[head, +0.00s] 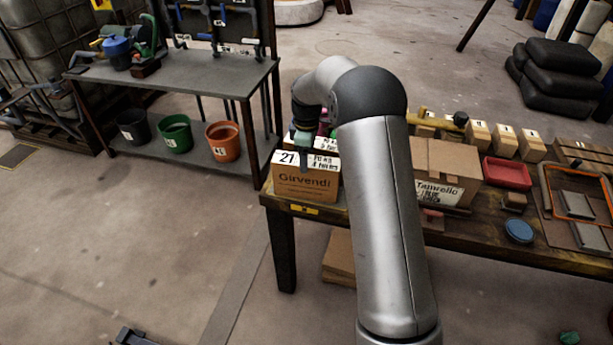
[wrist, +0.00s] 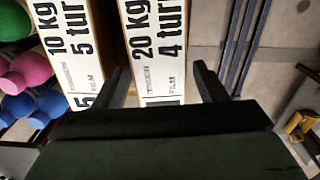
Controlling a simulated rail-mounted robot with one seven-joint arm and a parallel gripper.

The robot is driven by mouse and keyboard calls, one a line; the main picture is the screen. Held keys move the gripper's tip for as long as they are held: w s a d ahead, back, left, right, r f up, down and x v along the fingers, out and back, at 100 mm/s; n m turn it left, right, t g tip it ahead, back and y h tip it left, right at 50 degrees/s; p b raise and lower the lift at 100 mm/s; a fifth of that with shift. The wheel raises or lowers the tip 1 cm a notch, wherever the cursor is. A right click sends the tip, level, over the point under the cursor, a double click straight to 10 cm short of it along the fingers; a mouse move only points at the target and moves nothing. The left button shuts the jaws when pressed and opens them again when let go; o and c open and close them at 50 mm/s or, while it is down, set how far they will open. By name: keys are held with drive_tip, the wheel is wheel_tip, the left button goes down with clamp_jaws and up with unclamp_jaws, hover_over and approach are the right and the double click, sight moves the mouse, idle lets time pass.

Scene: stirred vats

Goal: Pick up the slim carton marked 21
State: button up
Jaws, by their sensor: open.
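The slim carton marked 21 (head: 306,185) stands upright at the left front corner of the wooden bench. Its brown side reads "Girvendi", and 21 shows on its white top strip. My gripper (head: 304,157) is over its top, partly hidden by my arm. In the wrist view, my gripper (wrist: 160,72) is open. The white top of a carton reading "20 kg 4 tur" (wrist: 158,45) lies between the fingers in the picture; it appears to be carton 21. I cannot tell how far down the fingers reach.
A similar slim carton reading "10 kg 5 tur" (wrist: 75,45) stands close on the left, with a narrow gap between. Coloured dumbbells (wrist: 30,70) lie beyond it. A larger brown box (head: 445,175) and a red tray (head: 507,173) stand farther right. Floor is clear left of the bench.

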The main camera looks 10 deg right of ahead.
sight(307, 177)
drive_tip(key=shift+w+f, duration=0.1)
drive_tip(key=shift+f, duration=1.4)
clamp_jaws()
drive_tip(key=shift+r, duration=0.1)
